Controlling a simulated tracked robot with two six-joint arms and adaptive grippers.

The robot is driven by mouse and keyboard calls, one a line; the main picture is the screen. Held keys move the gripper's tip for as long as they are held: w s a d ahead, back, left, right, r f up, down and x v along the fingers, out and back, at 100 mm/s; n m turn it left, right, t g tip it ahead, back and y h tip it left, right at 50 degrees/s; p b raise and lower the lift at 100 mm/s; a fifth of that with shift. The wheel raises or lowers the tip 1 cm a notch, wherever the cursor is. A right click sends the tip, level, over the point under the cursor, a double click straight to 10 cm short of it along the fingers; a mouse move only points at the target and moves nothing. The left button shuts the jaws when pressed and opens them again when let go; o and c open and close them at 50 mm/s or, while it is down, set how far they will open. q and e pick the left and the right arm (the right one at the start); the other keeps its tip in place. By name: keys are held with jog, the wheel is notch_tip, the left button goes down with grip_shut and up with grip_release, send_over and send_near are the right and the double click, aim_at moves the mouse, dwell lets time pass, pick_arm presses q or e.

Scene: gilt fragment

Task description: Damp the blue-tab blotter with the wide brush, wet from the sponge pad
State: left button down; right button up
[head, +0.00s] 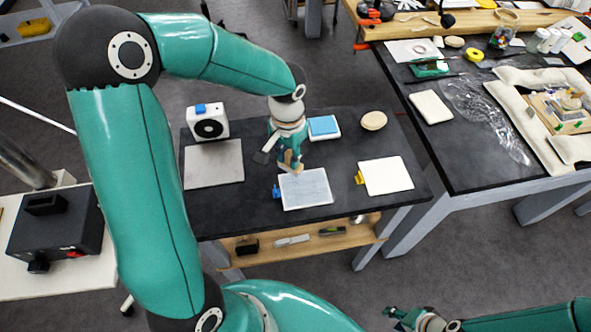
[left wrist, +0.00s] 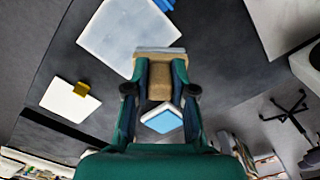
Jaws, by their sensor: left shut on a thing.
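The blue-tab blotter (head: 307,190) lies on the dark table, its blue tab (head: 276,192) at its left edge. Its face looks pale grey-blue and faintly mottled. It also shows in the left wrist view (left wrist: 122,36). My left gripper (head: 288,160) is shut on the wide brush (left wrist: 160,78), a tan wooden body with a pale head. The brush is at the blotter's far edge; I cannot tell whether it touches. The sponge pad (head: 323,126), blue in a white tray, is behind the gripper. My right gripper (head: 398,316) is low in the head view, away from the table, its jaws unclear.
A cream blotter (head: 387,176) with a yellow tab (head: 360,178) lies to the right. A round tan disc (head: 373,121) is at the back. A white box with a black circle (head: 208,122) and a grey mat (head: 214,170) are on the left. A shelf (head: 300,245) runs below.

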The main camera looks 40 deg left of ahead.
pick_arm(q)
jog(key=shift+w+r+p, duration=0.1)
jog(key=shift+r+p, duration=0.4)
jog(key=shift+r, duration=0.45)
jog(key=shift+r+p, duration=0.55)
jog(key=shift+r, duration=0.3)
